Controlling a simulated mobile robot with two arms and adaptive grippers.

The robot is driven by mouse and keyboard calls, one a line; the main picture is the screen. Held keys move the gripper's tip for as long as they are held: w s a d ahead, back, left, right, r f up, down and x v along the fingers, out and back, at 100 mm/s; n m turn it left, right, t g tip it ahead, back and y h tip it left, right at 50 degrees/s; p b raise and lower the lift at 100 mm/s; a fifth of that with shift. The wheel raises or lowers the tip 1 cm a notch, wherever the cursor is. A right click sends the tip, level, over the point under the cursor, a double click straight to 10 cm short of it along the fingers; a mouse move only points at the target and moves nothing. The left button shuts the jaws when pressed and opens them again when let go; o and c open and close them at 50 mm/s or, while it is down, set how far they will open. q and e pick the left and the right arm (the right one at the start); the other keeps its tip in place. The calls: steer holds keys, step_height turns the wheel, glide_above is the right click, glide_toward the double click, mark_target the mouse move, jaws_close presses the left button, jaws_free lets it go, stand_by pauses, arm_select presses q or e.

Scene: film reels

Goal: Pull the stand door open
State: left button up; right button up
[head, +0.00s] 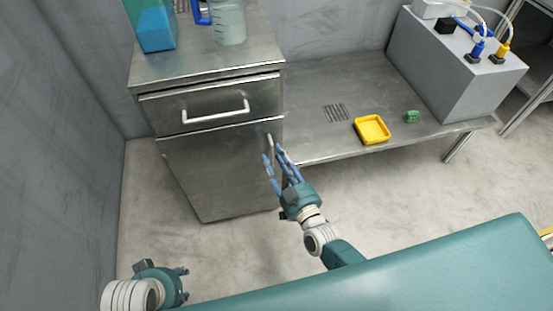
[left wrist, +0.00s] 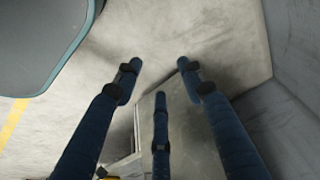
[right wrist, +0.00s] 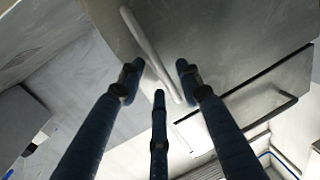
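The metal stand (head: 205,60) is at the left in the head view, and its lower door (head: 215,175) looks shut. The door's upright bar handle (head: 269,145) is near its upper right edge. It shows as a pale bar (right wrist: 143,38) in the right wrist view, running between my fingertips. My right gripper (head: 273,160) is open at this handle, fingers on both sides of it; I cannot tell whether they touch it. My left gripper (head: 185,283) is open and empty, low at the left, away from the stand; its spread fingers (left wrist: 160,80) show in the left wrist view.
Above the door is a drawer (head: 212,105) with a horizontal handle (head: 216,112). A blue box (head: 157,32) and a clear beaker (head: 229,22) stand on top. Right of the stand, a low metal bench (head: 310,80) holds a yellow tray (head: 372,129). The floor before the door is open.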

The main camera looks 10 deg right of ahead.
steer(key=shift+c, duration=0.5)
jaws_close()
steer(key=shift+s, duration=0.15)
